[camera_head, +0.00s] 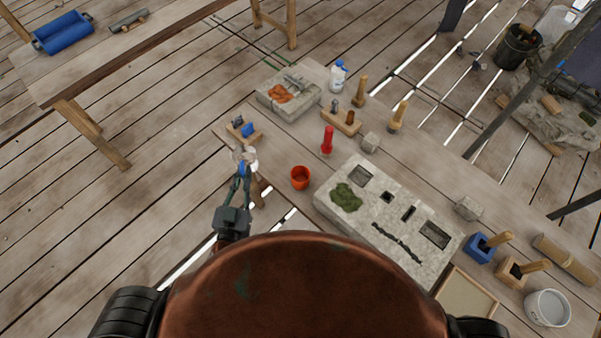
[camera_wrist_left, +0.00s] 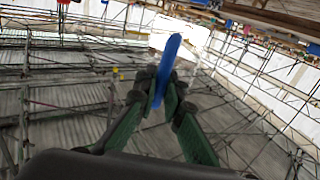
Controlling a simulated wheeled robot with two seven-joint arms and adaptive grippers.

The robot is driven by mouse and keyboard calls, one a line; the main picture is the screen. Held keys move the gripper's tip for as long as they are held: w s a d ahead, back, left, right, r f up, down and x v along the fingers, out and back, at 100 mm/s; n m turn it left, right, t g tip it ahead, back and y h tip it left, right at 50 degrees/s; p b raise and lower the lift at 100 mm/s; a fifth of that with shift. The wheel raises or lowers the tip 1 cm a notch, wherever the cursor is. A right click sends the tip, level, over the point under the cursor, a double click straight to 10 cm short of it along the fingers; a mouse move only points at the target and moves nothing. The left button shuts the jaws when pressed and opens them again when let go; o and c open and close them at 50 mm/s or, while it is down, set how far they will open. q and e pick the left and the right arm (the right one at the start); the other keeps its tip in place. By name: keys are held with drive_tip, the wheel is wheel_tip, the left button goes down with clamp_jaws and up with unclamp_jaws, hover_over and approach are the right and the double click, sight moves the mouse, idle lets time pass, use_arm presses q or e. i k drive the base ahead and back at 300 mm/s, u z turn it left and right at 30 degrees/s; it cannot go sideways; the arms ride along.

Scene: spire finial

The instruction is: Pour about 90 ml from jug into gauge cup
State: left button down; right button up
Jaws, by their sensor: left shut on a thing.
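My left gripper (camera_head: 243,172) is shut on the blue handle of a clear, pale jug (camera_head: 250,154). It holds the jug at the left edge of the work table. In the left wrist view the blue handle (camera_wrist_left: 166,68) stands between the fingertips (camera_wrist_left: 163,92), and the see-through jug body (camera_wrist_left: 190,38) shows faintly behind it. I cannot tell the liquid level. An orange cup (camera_head: 301,178) stands upright on the table to the right of the jug, apart from it; it may be the gauge cup, but no markings are readable. My right gripper is not in view.
A stone block (camera_head: 385,222) with recesses and moss lies right of the orange cup. A red bottle (camera_head: 327,141) stands behind the cup. A wooden block with blue pieces (camera_head: 243,129) lies beyond the jug. A white bucket (camera_head: 547,308) is at the right.

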sight(299, 175)
drive_tip(key=z, duration=1.5)
drive_tip(key=k, duration=0.75)
drive_tip(key=u, duration=0.85)
drive_tip(key=i, duration=0.5)
drive_tip(key=u, duration=0.05)
